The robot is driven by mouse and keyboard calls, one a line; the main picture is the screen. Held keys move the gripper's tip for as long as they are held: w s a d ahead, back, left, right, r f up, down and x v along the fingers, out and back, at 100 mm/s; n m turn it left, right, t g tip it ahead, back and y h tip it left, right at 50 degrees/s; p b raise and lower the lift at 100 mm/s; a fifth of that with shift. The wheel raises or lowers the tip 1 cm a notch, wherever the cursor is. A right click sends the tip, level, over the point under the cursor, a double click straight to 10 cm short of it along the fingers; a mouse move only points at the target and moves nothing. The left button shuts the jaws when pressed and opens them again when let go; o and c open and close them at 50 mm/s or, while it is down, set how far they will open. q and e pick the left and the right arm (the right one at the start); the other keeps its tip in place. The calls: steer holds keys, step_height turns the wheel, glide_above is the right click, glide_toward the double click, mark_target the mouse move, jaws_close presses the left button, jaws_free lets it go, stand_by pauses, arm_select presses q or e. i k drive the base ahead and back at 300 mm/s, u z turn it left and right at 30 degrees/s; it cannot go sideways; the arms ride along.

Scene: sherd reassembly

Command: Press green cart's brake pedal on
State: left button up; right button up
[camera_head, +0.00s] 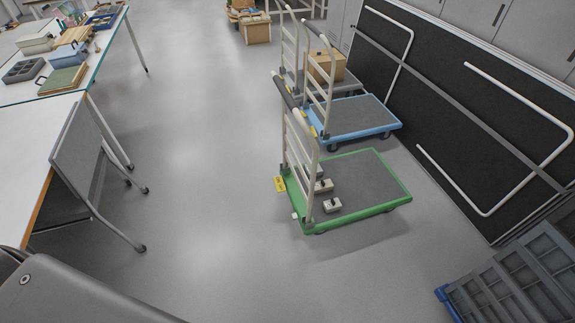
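The green cart (372,211) stands on the grey floor right of the picture's middle. It has a green-rimmed flat deck with a grey top, and a pale ladder-like handle frame rises at its left end. Several small grey blocks (332,205) lie on the deck beside the handle. A yellow tag (280,184) shows at the left edge of the deck. A small whitish piece (294,216) shows at the near left corner; I cannot tell if it is the brake pedal or which position it is in. Neither of my grippers shows.
A blue cart (362,116) stands just behind, with a grey cart carrying a cardboard box (326,68) beyond. Black panels with white rails (470,120) line the right. A grey crate (515,280) is at lower right.

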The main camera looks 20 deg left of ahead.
mark_target(279, 182)
steer(key=u, duration=0.55)
steer(key=i, duration=0.55)
steer(key=u, duration=0.65)
steer(key=i, duration=0.75)
steer(key=z, duration=0.65)
steer(key=i, duration=0.4)
steer(key=u, duration=0.75)
steer(key=k, duration=0.65)
steer(key=z, duration=0.65)
steer(key=i, duration=0.5)
steer(key=u, duration=0.05)
